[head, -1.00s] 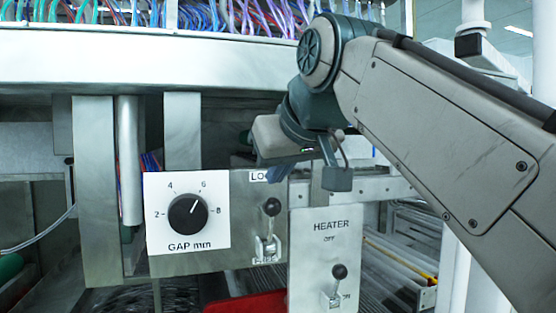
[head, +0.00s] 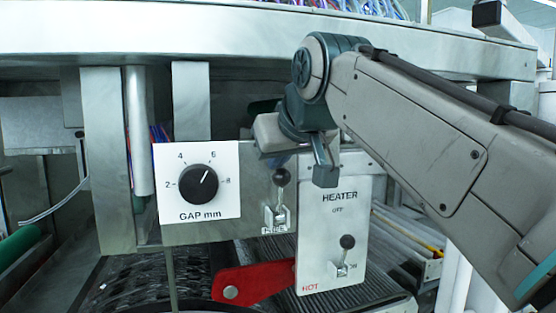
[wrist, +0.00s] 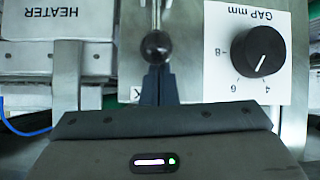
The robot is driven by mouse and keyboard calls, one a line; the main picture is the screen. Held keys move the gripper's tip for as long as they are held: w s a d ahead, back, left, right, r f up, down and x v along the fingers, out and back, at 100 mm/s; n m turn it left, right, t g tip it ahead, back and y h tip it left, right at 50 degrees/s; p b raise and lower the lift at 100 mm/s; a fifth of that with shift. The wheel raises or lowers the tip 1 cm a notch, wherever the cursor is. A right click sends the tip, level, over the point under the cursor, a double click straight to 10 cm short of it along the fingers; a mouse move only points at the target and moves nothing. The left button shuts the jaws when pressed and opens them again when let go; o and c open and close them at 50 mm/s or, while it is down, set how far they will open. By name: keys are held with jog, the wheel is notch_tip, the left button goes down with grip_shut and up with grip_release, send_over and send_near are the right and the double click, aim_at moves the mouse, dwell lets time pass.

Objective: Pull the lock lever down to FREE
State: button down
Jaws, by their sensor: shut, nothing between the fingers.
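The lock lever (head: 281,185) has a black ball knob and stands upright from its slotted plate on the metal panel, with the partly legible FREE label at the plate's foot. In the wrist view, which is turned upside down, its knob (wrist: 157,46) is right in front of my fingertips. My gripper (head: 277,160) is just above the knob in the head view. In the wrist view its narrow dark fingers (wrist: 158,78) are together and empty. I cannot tell whether they touch the knob. The LOCK label is mostly hidden behind my gripper.
The GAP mm dial (head: 199,185) is left of the lever. The HEATER panel (head: 322,270) is to the right, with its own black-knobbed lever (head: 345,250). A red arm (head: 262,283) is below, over the dark drum. A steel beam (head: 200,35) runs above.

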jog(key=shift+s+d+f+t+b, duration=0.15)
jog(key=shift+s+t+b, duration=0.2)
jog(key=shift+b, duration=0.4)
